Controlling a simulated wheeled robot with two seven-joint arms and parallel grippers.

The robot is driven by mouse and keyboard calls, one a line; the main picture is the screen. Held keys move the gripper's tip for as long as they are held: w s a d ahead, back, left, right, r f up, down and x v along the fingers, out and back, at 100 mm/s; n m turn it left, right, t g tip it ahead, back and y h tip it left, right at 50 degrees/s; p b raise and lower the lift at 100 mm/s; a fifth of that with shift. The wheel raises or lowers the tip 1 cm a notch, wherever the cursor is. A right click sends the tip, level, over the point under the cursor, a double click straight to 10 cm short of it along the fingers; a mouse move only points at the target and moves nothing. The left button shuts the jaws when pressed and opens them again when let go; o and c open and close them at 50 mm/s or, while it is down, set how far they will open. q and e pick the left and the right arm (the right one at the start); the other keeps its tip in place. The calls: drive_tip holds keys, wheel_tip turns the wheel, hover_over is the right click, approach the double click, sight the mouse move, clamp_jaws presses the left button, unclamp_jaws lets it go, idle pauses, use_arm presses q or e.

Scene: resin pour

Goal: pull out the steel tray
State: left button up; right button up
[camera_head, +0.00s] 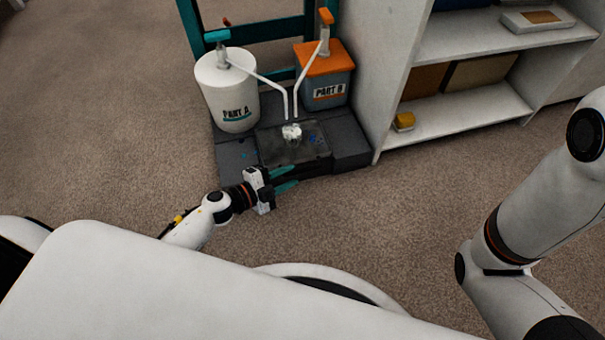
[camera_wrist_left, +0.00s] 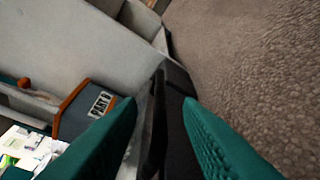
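The steel tray (camera_head: 312,157) looks like a dark, stained flat plate in the middle of a low black stand, below two white spouts. A small whitish lump (camera_head: 291,132) stands on it. My left gripper (camera_head: 294,176) is low at the front edge of the stand, its teal fingers apart and pointing right. In the left wrist view the same gripper (camera_wrist_left: 162,105) has a dark edge and a thin grey strip between its fingers. I cannot tell whether they touch either finger, or which part is the tray. My right gripper is out of view.
The black stand (camera_head: 352,140) carries a white PART A pail (camera_head: 228,95) and a blue-grey PART B container (camera_head: 326,92), both with pumps. White shelves (camera_head: 470,125) stand close on the right. Carpet (camera_head: 350,215) in front of the stand is clear.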

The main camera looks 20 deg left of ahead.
sight(297, 173)
use_arm(q)
drive_tip(key=b+x, duration=0.1)
drive_tip(key=x, duration=0.4)
drive_tip(key=shift+b, duration=0.3)
clamp_jaws()
